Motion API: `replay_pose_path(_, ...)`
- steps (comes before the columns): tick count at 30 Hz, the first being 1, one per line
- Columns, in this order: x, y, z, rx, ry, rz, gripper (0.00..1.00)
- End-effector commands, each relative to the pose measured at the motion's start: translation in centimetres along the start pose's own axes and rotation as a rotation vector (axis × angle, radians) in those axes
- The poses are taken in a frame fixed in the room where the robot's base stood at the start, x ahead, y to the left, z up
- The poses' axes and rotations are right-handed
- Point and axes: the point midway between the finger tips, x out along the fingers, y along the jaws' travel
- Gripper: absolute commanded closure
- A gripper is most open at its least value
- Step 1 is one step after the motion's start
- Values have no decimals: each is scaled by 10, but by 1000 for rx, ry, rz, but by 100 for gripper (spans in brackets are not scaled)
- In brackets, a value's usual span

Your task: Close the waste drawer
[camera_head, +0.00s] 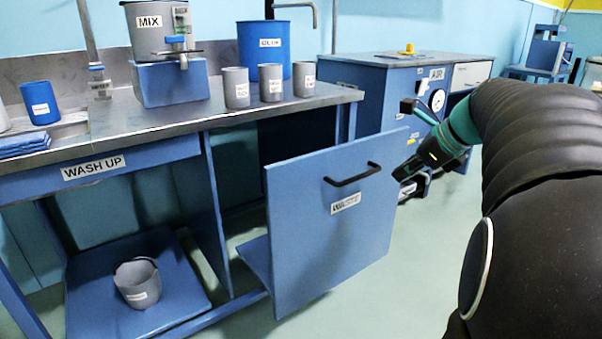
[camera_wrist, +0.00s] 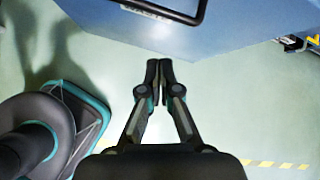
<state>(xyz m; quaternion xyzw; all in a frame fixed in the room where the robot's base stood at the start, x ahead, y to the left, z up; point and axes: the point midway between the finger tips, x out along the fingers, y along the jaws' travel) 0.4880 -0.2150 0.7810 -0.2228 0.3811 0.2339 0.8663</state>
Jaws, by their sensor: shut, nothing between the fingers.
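The waste drawer (camera_head: 312,232) is pulled out from under the bench, with its blue front standing clear of the frame. Its label and a black bar handle (camera_head: 352,174) show on that front. My gripper (camera_head: 402,172) is at the right edge of the drawer front, near the handle's height; I cannot tell whether it touches. In the wrist view the drawer front (camera_wrist: 215,22) fills the top, with the handle (camera_wrist: 160,10) at the upper edge. There my gripper (camera_wrist: 158,64) has its fingertips together, empty, over the pale floor.
The steel-topped bench (camera_head: 215,112) carries a MIX pot (camera_head: 155,28), a blue bin (camera_head: 262,52) and several grey cups. A grey bucket (camera_head: 138,283) stands on the lower shelf. A blue cabinet (camera_head: 375,85) with a gauge stands behind. The floor before the drawer is clear.

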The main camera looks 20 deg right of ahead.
Motion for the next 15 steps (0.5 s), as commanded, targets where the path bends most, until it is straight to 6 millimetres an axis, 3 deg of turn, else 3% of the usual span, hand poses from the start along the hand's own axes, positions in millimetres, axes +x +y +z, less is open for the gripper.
replay_pose_path(1, -1, -18, -11, 99, -19, -12, 100)
replay_pose_path(3, -6, -36, -18, 210, -46, -22, 100)
replay_pose_path(6, -10, -51, -24, 308, -71, -29, 100)
replay_pose_path(11, -4, -57, -26, 352, -84, -29, 100)
replay_pose_path(15, 16, -57, -24, 350, -83, -28, 100)
